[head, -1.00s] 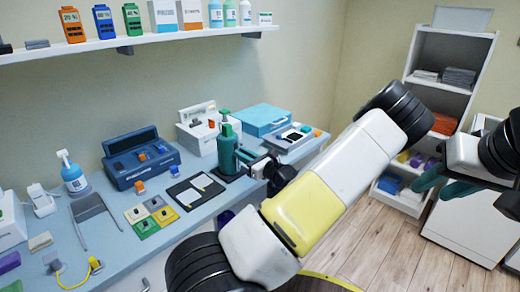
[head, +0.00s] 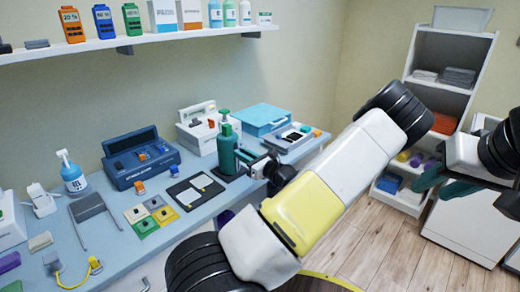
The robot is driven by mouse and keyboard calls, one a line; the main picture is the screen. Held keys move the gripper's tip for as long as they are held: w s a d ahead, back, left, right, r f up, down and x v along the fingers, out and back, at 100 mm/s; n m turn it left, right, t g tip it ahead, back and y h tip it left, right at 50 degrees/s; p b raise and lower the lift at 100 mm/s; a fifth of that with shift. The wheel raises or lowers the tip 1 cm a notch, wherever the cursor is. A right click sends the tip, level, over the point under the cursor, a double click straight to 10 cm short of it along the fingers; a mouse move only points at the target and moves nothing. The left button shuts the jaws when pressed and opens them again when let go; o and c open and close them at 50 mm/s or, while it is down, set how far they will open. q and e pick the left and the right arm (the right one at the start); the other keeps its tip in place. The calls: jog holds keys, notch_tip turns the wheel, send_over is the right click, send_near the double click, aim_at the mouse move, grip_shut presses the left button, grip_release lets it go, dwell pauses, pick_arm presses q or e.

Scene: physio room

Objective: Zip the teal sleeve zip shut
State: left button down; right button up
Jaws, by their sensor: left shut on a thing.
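A black board with pale strips (head: 196,189) lies left of my left gripper. A dark blue case (head: 138,160), a spray bottle (head: 74,178) and several coloured squares (head: 146,228) are further left. A light blue box (head: 263,120) stands behind. The wood floor (head: 370,240) is clear.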

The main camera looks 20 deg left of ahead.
aim_at(237, 167)
dwell(0.4)
pick_arm(q)
notch_tip(237, 167, down, 7)
jog(key=shift+f, duration=0.2)
jog(key=shift+d, duration=0.1)
jog(key=c, duration=1.5)
grip_release()
jog(key=shift+o, duration=0.5)
jog(key=shift+r, duration=0.1)
jog(key=v, duration=0.7)
jog(key=shift+s+d, duration=0.15)
jog(key=shift+d, duration=0.15)
